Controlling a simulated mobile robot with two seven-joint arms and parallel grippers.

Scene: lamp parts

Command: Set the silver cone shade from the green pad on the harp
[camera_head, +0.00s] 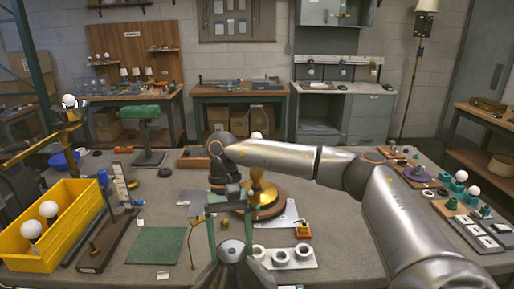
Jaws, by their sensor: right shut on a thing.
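My right gripper (231,236) points down, its two fingers on either side of the upper part of the silver cone shade (232,258). It is shut on the shade, which is at the bottom of the view, its lower part cut off by the frame. The green pad (155,247) lies bare on the table to the left of the shade. A lamp with a brass body (263,193) on a round base stands behind the gripper. My right arm crosses in front of its upper part. A white bulb (257,136) shows above the arm. The harp cannot be made out.
A yellow bin (62,232) with white bulbs stands at the left, beside a dark wooden rack (108,242). A white holder with rings (287,257) lies right of the shade. More lamp parts (462,195) crowd the right side.

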